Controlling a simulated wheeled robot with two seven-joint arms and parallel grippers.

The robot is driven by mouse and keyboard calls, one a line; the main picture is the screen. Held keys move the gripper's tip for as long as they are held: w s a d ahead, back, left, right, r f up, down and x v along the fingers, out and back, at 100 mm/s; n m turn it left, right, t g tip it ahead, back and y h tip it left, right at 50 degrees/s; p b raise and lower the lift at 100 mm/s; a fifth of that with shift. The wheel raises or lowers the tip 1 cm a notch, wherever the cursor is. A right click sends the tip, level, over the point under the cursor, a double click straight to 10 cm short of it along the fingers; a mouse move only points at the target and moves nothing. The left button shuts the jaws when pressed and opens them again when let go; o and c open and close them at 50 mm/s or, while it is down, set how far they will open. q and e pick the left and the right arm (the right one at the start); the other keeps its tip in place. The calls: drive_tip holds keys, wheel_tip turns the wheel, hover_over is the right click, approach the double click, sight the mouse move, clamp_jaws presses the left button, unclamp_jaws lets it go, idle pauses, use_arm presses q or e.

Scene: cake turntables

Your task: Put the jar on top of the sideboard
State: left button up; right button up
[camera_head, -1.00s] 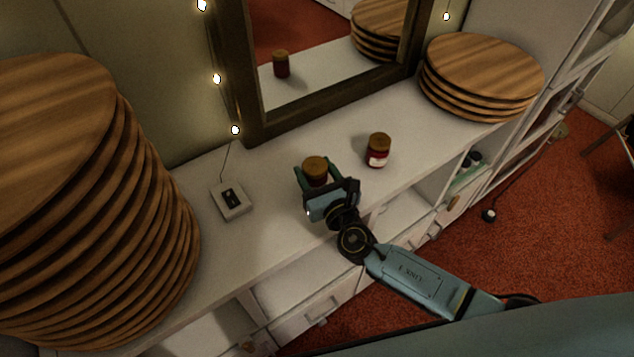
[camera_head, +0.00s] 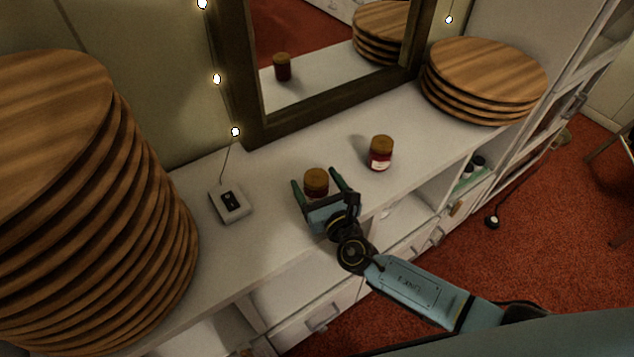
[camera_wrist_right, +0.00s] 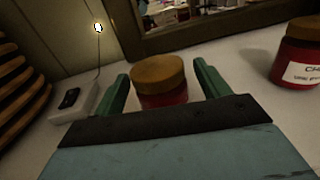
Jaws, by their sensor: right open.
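A red jar with a brown lid (camera_head: 316,182) stands upright on the white top of the sideboard (camera_head: 270,235). My right gripper (camera_head: 316,183) is open, with one green finger on each side of this jar. In the right wrist view the jar (camera_wrist_right: 160,82) shows between the two spread fingers (camera_wrist_right: 163,85), and its lower part is hidden behind the gripper body. A second, similar jar with a white label (camera_head: 380,154) stands upright farther right on the sideboard; it also shows at the right edge of the right wrist view (camera_wrist_right: 300,55). My left gripper is not in view.
A tall stack of round wooden boards (camera_head: 90,210) stands at the left, and a lower stack (camera_head: 484,82) at the back right. A framed mirror (camera_head: 345,105) stands behind the jars. A small white switch box (camera_head: 230,203) with a cord sits left of the gripper.

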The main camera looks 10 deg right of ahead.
drive_tip(key=shift+r, duration=0.1)
drive_tip(key=shift+s+r+p, duration=0.15)
drive_tip(key=shift+p, duration=0.15)
drive_tip(key=v, duration=1.1)
drive_tip(key=shift+s, duration=0.35)
